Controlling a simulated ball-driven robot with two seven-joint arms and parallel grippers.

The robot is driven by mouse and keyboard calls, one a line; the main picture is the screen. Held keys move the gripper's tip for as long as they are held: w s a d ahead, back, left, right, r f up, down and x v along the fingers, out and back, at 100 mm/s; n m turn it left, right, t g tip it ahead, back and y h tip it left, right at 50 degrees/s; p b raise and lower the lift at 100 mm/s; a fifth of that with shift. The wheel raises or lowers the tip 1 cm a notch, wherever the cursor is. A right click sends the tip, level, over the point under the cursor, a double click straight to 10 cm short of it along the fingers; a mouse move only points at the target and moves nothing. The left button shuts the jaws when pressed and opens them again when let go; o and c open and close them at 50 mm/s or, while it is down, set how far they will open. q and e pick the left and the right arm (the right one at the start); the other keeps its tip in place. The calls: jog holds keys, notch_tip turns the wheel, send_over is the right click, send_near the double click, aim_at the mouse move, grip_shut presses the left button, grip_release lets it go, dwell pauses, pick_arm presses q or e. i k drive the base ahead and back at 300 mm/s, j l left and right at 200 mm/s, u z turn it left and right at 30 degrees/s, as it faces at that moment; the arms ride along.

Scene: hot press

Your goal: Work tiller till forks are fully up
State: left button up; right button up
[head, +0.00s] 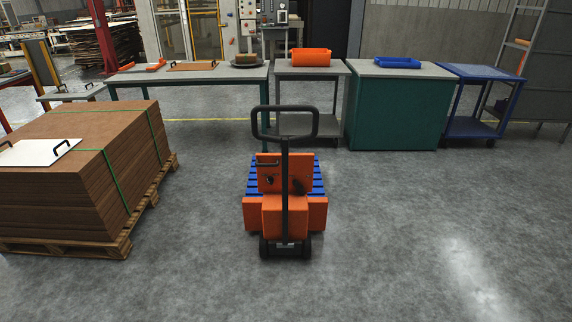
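An orange pallet jack (285,210) stands on the floor in the middle of the head view, its back toward me. Its black tiller (284,185) stands upright and ends in a looped handle (284,136) at the top. A blue slatted pallet (318,178) lies just beyond the jack's body. The forks are hidden behind the body and the pallet, so their height cannot be told. Neither of my grippers is in view, and nothing is seen touching the tiller.
A wooden pallet (128,243) with a tall stack of brown boards (60,200) stands at the left. A long workbench (185,76), a teal cabinet (396,115) and a blue cart (478,115) line the back. The floor (400,250) in front and at right is clear.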

aim_at(285, 141)
jog(key=i+l+z, duration=0.15)
jog(key=i+z, duration=0.25)
jog(key=i+l+z, duration=0.1)
jog(key=z, duration=0.3)
jog(key=i, duration=1.1)
jog(key=i+l, duration=0.1)
jog(key=i, duration=1)
jog(key=i+u, duration=0.1)
jog(key=i, duration=1)
jog(key=i+l, duration=0.15)
jog(key=i, duration=1)
jog(key=i+l, duration=0.1)
jog(key=i, duration=1)
jog(key=u, duration=0.45)
jog(key=i+u, duration=0.1)
jog(key=u, duration=0.75)
jog(key=l+u, duration=0.1)
jog(key=u, duration=0.35)
jog(key=l+u, duration=0.1)
jog(key=u, duration=0.35)
jog(key=i+u, duration=0.1)
jog(key=u, duration=1.4)
